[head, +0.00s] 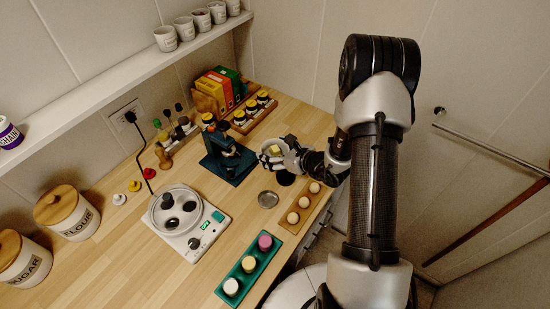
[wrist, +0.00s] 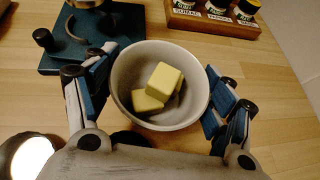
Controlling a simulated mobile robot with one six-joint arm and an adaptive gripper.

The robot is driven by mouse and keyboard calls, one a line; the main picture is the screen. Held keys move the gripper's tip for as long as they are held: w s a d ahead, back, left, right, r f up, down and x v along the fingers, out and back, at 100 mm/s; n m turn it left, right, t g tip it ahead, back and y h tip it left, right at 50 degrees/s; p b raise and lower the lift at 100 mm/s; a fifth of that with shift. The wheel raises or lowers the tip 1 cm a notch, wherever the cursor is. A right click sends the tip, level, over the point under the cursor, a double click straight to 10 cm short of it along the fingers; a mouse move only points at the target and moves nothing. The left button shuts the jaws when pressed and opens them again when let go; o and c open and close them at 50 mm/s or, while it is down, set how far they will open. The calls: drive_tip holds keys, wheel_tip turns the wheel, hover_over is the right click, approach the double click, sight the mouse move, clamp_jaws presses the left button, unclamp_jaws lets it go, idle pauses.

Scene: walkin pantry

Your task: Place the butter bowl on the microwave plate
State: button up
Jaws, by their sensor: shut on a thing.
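The butter bowl (wrist: 192,98) is a pale grey round bowl with yellow butter blocks (wrist: 164,82) inside. In the wrist view it sits upright between the two blue-padded fingers of my gripper (wrist: 157,88), which is shut on it. In the head view my gripper (head: 285,154) holds the bowl (head: 264,150) at the right part of the counter, near the dark blue stand. A round white plate with dark round spots (head: 174,209) lies on a white appliance with a green display, left of and nearer than my gripper. I cannot tell whether this is the microwave plate.
A dark blue stand device (head: 229,160) stands between bowl and appliance. A small metal dish (head: 268,199), a wooden tray of pale round items (head: 301,207) and a green tray (head: 247,275) lie in front. A spice rack (head: 253,112) stands behind. Bare counter (head: 130,250) lies left.

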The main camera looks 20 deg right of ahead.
drive_tip(key=shift+f, duration=1.45)
drive_tip(key=shift+f+b, duration=0.1)
drive_tip(key=shift+b, duration=0.25)
drive_tip(key=o, duration=0.8)
drive_tip(key=shift+f, duration=0.15)
drive_tip(key=o, duration=0.5)
